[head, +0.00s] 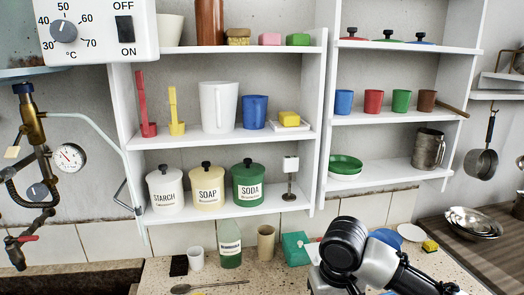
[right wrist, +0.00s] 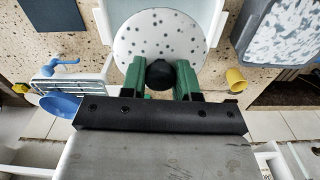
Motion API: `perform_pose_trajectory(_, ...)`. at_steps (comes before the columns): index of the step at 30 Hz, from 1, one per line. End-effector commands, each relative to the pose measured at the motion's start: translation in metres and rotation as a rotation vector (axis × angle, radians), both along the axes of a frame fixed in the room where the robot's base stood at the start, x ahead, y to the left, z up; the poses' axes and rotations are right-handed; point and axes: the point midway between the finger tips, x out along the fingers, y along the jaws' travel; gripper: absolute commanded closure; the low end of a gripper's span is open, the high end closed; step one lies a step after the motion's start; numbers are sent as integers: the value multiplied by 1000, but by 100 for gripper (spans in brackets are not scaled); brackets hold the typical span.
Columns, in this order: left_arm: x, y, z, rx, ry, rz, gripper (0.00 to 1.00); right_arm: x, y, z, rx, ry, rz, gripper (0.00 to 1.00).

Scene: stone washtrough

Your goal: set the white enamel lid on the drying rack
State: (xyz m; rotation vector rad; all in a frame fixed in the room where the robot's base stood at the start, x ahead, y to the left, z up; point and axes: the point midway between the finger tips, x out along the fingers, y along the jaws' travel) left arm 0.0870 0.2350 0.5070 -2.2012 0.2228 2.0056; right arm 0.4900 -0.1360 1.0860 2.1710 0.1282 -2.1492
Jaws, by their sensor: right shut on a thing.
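In the right wrist view my right gripper (right wrist: 160,82) is shut on the black knob of a white, dark-speckled lid (right wrist: 160,32). The green finger pads stand either side of the knob and the lid lies beyond them. In the head view my right arm (head: 345,245) comes in at the bottom right, and its fingers and the lid are hidden. A white slatted thing (right wrist: 72,88) at the left of the wrist view may be the drying rack; I cannot tell for sure. My left gripper is in neither view.
A blue bowl (right wrist: 60,105) is left of the gripper and a yellow cup (right wrist: 236,80) right of it. A green-labelled bottle (head: 230,245), a beige cup (head: 266,243) and a teal box (head: 295,248) stand on the speckled counter. Loaded white shelves (head: 225,207) rise behind.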

Motion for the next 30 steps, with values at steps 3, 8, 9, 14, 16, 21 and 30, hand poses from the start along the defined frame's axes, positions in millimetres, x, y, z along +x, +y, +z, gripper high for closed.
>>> perform_pose_trajectory(3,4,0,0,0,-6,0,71,-18,-14,-12,-3,-1,-27,98)
perform_pose_trajectory(8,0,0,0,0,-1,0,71,-48,-30,-28,-2,1,-63,98)
perform_pose_trajectory(9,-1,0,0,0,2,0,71,-56,-34,-32,-4,3,-71,98)
perform_pose_trajectory(14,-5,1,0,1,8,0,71,-89,-48,-44,-4,11,-103,98)
perform_pose_trajectory(16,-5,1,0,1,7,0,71,-104,-54,-47,-3,16,-115,98)
perform_pose_trajectory(21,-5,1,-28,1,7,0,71,-106,-54,-76,-1,16,-120,98)
perform_pose_trajectory(30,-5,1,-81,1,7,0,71,-106,-54,-128,-1,15,-119,98)
